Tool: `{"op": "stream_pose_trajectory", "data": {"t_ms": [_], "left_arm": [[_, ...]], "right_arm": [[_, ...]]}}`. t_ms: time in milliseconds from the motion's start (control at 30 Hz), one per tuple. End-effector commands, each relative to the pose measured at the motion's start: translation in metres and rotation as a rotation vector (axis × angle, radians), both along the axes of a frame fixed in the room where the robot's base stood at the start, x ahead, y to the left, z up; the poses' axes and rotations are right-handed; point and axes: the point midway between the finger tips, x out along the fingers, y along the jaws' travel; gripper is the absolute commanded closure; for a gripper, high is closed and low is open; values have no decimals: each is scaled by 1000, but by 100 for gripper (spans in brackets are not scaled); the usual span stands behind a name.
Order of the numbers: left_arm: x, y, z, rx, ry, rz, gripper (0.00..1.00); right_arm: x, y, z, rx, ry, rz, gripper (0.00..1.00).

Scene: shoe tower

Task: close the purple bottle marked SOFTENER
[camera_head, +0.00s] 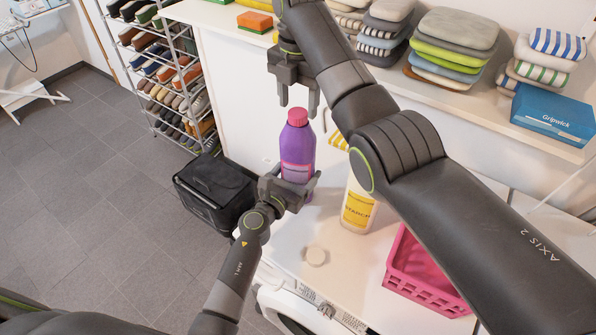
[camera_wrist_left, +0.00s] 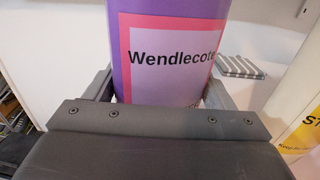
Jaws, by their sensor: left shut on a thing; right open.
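The purple bottle (camera_head: 297,150) stands upright, with a pinkish-red cap (camera_head: 297,117) on its top. Whether the cap is tight I cannot tell. My left gripper (camera_head: 294,190) is shut around the bottle's lower body. The left wrist view shows the purple bottle (camera_wrist_left: 170,8) between the fingers, its label reading "Wendlecote"; the word SOFTENER is not readable. My right gripper (camera_head: 298,107) is open and empty, pointing down just above and around the cap's height, with no clear contact.
A starch bottle (camera_head: 358,207) stands right of the purple bottle, partly behind my right arm. A small white round cap (camera_head: 316,256) lies on the white top. A pink basket (camera_head: 425,285) is at right. A black bin (camera_head: 215,190) stands on the floor; folded cloths line the shelf behind.

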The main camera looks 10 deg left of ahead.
Motion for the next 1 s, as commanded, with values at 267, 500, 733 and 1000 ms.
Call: {"op": "stream_pose_trajectory", "data": {"t_ms": [267,500,733,1000], "left_arm": [[0,0,-1,0,1,0,87],[0,0,-1,0,1,0,87],[0,0,-1,0,1,0,87],[0,0,-1,0,1,0,87]], "right_arm": [[0,0,-22,1,0,0,45],[0,0,-23,0,-1,0,45],[0,0,-22,0,-1,0,72],[0,0,-22,0,-1,-16,91]]}}
